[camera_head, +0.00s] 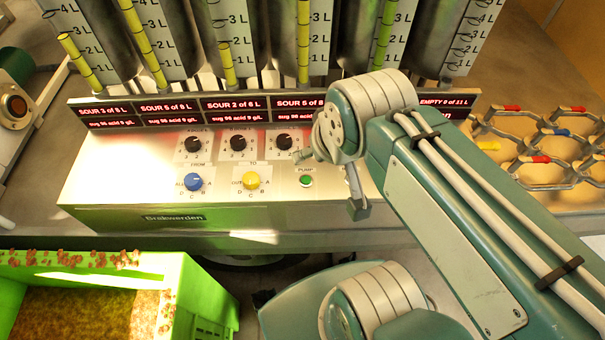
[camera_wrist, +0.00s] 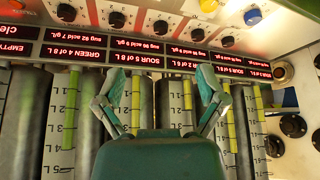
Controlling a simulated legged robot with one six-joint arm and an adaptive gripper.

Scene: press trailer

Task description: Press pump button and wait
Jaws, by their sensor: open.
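The green pump button (camera_head: 306,180) sits on the front panel of the metal control box (camera_head: 110,195), under the label PUMP, right of the yellow dial (camera_head: 251,181) and the blue dial (camera_head: 193,182). My gripper (camera_head: 332,180) is beside and above the panel, just right of the button, partly hidden by its own wrist and arm. In the wrist view my gripper (camera_wrist: 160,90) has two fingers spread wide with nothing between them, over the tubes and lit labels. I cannot tell the pump button apart in that view. I see no contact with the button.
Red-lit displays (camera_head: 231,112) run along the box's top, with tall graduated tubes (camera_head: 305,40) behind. Black knobs (camera_head: 238,143) line the panel. A green crate (camera_head: 180,275) stands at the lower left. A metal rack (camera_head: 540,172) lies at the right. My arm covers the panel's right part.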

